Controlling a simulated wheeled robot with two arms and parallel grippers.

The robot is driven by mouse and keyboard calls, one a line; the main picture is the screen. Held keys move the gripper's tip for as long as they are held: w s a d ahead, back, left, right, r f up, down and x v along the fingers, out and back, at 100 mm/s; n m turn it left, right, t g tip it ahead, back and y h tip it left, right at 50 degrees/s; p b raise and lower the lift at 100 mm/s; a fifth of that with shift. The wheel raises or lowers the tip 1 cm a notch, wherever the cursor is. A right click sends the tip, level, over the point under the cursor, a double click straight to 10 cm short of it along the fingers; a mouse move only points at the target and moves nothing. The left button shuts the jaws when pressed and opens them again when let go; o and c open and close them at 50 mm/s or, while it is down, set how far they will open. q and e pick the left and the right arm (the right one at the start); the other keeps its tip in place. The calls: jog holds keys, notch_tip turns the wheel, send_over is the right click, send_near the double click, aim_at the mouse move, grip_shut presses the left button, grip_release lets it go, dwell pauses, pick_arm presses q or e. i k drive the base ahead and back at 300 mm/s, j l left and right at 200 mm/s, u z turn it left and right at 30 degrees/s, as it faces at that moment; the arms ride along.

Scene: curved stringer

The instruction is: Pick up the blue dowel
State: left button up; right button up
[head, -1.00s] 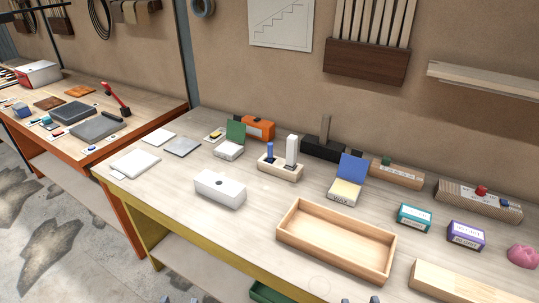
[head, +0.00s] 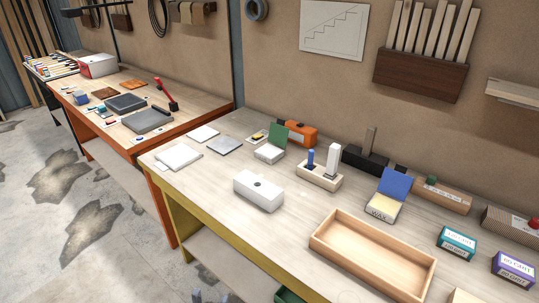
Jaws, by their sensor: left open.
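The blue dowel (head: 310,159) stands upright in a small light wooden block (head: 318,179) towards the back of the workbench. A taller white upright piece (head: 333,160) stands in the same block, just right of the dowel. The dowel's lower end is hidden in the block. My left gripper (head: 211,297) shows only as fingertips at the bottom edge, open and empty, in front of the bench and well away from the dowel. My right gripper is out of view.
An empty wooden tray (head: 371,253) lies to the right. A green-lidded box (head: 269,154), an orange item (head: 298,133) and a blue-lidded wax box (head: 384,208) are around it. Bare bench separates them.

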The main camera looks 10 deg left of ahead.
aim_at(310, 163)
jog(key=i+j+z, duration=0.1)
jog(key=j, duration=0.3)
jog(key=i+j+z, duration=0.1)
jog(key=j, duration=0.3)
jog(key=i+j, duration=0.2)
jog(key=j, duration=0.2)
jog(key=i+j+z, duration=0.15)
jog(key=j, duration=0.25)
